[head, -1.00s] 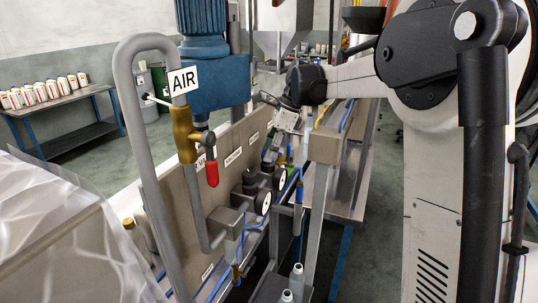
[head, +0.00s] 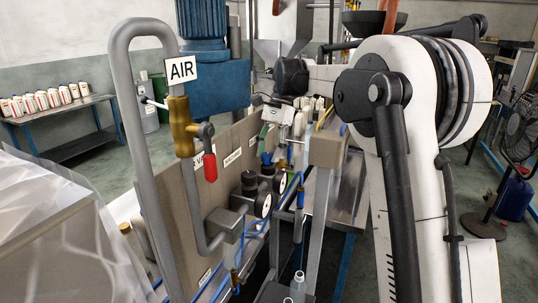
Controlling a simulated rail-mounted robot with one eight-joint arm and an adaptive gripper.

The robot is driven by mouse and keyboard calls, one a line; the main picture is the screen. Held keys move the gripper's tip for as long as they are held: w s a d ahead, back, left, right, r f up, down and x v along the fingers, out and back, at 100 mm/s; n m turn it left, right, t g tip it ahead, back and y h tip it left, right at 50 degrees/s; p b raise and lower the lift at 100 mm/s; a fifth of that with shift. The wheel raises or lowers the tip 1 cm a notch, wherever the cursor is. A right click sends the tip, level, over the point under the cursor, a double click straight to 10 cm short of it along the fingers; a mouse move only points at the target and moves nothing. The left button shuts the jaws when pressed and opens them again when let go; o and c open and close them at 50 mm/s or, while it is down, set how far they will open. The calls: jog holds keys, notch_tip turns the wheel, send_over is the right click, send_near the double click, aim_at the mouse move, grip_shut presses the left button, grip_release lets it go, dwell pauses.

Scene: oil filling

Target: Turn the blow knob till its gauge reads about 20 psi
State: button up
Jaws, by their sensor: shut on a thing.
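Two black regulator knobs stand on the beige panel (head: 185,205), a near one (head: 249,183) and a farther one (head: 267,170). A round white-faced gauge (head: 262,205) sits beside the near knob and another gauge (head: 281,182) beside the farther one. The faces are too small to read, and I cannot read a blow label. That knob's gauge is not clearly visible.
A grey pipe with an AIR sign (head: 181,70) and a red-handled valve (head: 210,166) stands in front of the panel. A blue motor housing (head: 214,88) is behind it. A beige post (head: 326,150) is right of the gauges. A fan (head: 515,135) stands far right.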

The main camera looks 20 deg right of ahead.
jog(key=shift+n, duration=0.5)
jog(key=o, duration=1.2)
jog(key=shift+c, duration=0.2)
jog(key=shift+m, duration=0.3)
